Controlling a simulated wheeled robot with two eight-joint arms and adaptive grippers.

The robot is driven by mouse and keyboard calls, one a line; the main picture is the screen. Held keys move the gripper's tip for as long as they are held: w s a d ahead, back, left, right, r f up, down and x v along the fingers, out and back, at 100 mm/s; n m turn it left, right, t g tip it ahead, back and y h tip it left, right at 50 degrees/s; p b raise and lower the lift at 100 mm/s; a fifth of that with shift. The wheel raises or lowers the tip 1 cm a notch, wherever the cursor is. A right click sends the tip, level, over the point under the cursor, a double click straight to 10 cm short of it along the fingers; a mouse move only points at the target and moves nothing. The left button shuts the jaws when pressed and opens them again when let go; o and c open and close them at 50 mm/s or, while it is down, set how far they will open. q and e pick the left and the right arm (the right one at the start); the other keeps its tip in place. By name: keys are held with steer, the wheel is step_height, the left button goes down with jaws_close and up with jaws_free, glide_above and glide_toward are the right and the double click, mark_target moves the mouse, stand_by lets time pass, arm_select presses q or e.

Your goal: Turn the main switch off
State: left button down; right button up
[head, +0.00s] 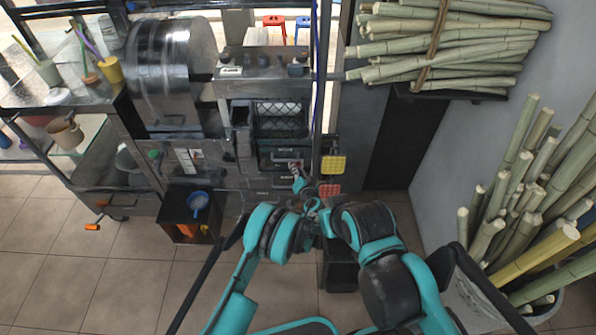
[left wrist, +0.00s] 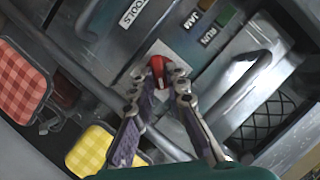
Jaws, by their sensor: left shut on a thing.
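The main switch, a red knob (left wrist: 157,66), sits on a pale plate on the grey front of the press in the left wrist view. My left gripper (left wrist: 160,84) has its two fingertips on either side of the knob and is shut on it. In the head view my left gripper (head: 297,171) reaches the front of the press cabinet, and the knob there is too small and covered to make out well. My right arm comes in from the right in the head view, but I cannot make out its gripper.
A yellow checked cloth (left wrist: 88,150) and a red checked cloth (left wrist: 20,86) hang beside the panel. Metal handles (left wrist: 232,88) stick out near the switch. Bundled cane (head: 450,45) and a bin of upright cane (head: 540,190) stand right.

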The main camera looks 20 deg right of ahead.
arm_select(q)
steer(key=shift+w+a+r+n+g+h, duration=0.15)
steer(key=shift+n+g+h, duration=0.1)
steer(key=shift+n+h, duration=0.45)
steer(key=shift+s+a+f+n+g+h, duration=0.15)
steer(key=shift+n+g+h, duration=0.2)
steer(key=shift+n, duration=0.7)
steer(key=shift+w+a+r+n+g+h, duration=0.1)
steer(key=shift+w+a+n+g+h, duration=0.1)
steer(key=shift+n+h, duration=0.5)
steer(key=shift+n, duration=0.25)
steer(key=shift+d, duration=0.1)
steer(key=c, duration=1.5)
jaws_free()
steer(key=shift+y, duration=0.25)
steer(key=shift+c, duration=0.2)
steer(key=shift+s, duration=0.15)
steer(key=v, duration=0.7)
